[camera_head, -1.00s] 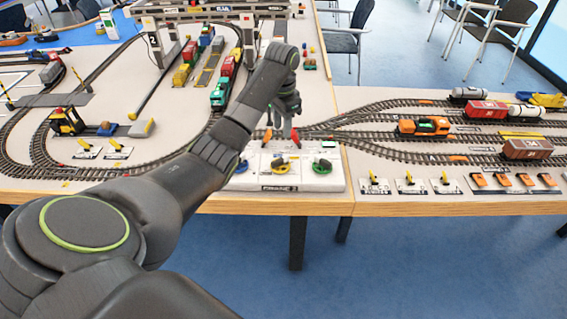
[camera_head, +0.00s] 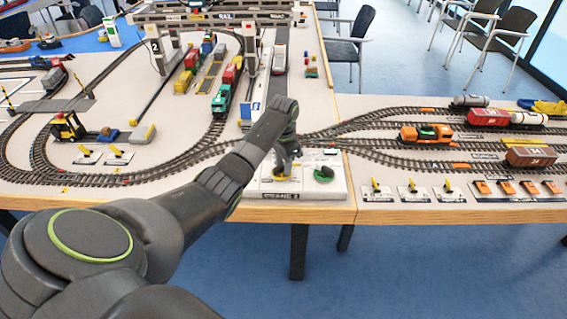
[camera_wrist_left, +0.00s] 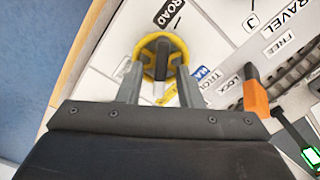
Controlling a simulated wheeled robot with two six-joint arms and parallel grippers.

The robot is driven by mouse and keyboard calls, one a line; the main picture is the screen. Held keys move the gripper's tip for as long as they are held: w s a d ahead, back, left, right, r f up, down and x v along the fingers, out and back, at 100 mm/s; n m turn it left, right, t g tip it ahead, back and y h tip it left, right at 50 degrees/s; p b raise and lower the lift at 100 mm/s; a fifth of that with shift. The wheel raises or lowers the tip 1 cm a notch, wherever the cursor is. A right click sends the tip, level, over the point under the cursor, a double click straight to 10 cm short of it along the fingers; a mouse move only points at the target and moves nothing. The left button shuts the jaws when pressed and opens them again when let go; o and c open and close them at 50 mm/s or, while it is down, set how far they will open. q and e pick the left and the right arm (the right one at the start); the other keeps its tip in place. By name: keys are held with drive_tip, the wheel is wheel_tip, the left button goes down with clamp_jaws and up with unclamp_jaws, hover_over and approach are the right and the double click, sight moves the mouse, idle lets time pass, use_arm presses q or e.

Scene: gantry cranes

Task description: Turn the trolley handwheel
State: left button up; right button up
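The yellow trolley handwheel (camera_wrist_left: 147,54) shows in the left wrist view, with a dark bar across its middle and a label beginning "TRO" beside it. In the head view it is mostly hidden by my gripper. My left gripper (camera_wrist_left: 157,68) is open, pointing down at the wheel, with one finger at each side of the dark bar. I cannot tell whether the fingers touch the wheel. In the head view the left gripper (camera_head: 284,173) is low over the white control panel (camera_head: 335,190). My right gripper is not in view.
A green handwheel (camera_head: 323,174) is to the right on the panel. An orange lever (camera_wrist_left: 255,97) stands close to the right finger in the wrist view. Tracks with an orange locomotive (camera_head: 425,133) lie to the right. The gantry crane (camera_head: 215,18) is behind.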

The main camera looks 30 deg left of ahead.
use_arm(q)
drive_tip(key=shift+c, duration=0.4)
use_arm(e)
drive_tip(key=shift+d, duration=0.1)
use_arm(q)
clamp_jaws()
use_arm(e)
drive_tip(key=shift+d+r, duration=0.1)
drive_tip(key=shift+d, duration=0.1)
use_arm(q)
drive_tip(key=shift+r, duration=0.1)
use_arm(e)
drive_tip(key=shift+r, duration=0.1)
